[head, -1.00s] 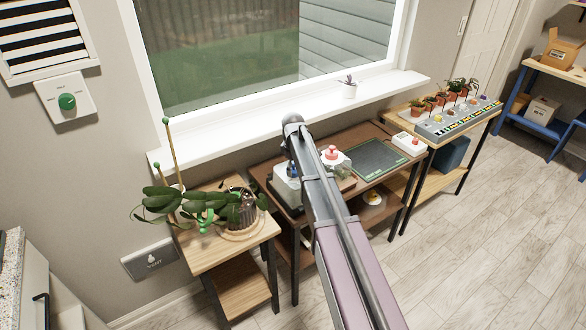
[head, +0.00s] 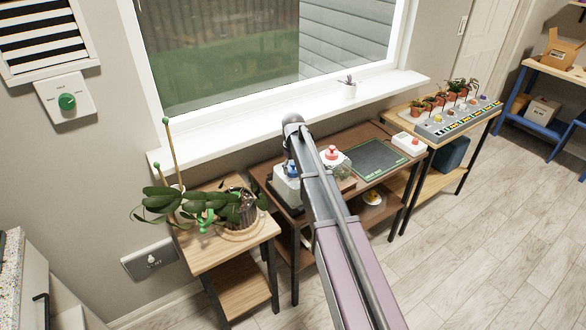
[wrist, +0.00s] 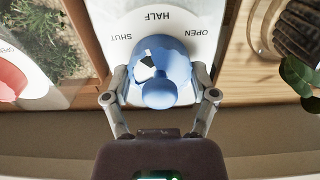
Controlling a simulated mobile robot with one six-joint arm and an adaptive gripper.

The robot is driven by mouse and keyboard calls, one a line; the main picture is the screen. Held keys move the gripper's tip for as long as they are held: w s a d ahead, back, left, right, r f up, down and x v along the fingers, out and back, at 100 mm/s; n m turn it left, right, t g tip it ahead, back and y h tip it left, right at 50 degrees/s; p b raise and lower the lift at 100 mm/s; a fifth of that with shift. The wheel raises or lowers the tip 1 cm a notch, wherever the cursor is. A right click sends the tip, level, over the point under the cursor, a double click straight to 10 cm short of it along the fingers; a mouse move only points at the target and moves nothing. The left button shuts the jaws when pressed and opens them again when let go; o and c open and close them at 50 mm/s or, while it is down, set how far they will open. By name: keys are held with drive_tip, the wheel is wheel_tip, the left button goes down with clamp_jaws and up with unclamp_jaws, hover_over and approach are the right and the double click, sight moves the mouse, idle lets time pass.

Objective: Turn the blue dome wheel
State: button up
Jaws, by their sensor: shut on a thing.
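The blue dome wheel (wrist: 160,72) sits on a white lid plate (wrist: 190,25) lettered SHUT, HALF and OPEN, which reads upside down in the wrist view. The wheel has a rounded body, a round knob on the near side and a small white and dark patch on its left. My gripper (wrist: 161,84) is shut on the wheel, with one finger on each side. In the head view the blue wheel (head: 292,168) shows just left of my arm, on a pale box on the brown table. My gripper is hidden behind my arm there.
A red-knobbed white dome (head: 335,160) stands close to the right. An orchid pot (head: 243,208) with wide leaves stands on the left wooden stand (head: 215,257). The window sill (head: 230,135) runs behind.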

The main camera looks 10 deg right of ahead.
drive_tip(key=m, duration=0.6)
drive_tip(key=shift+m, duration=0.3)
drive_tip(key=m, duration=0.6)
drive_tip(key=shift+d+m, duration=0.1)
drive_tip(key=shift+m, duration=0.2)
drive_tip(key=o, duration=1)
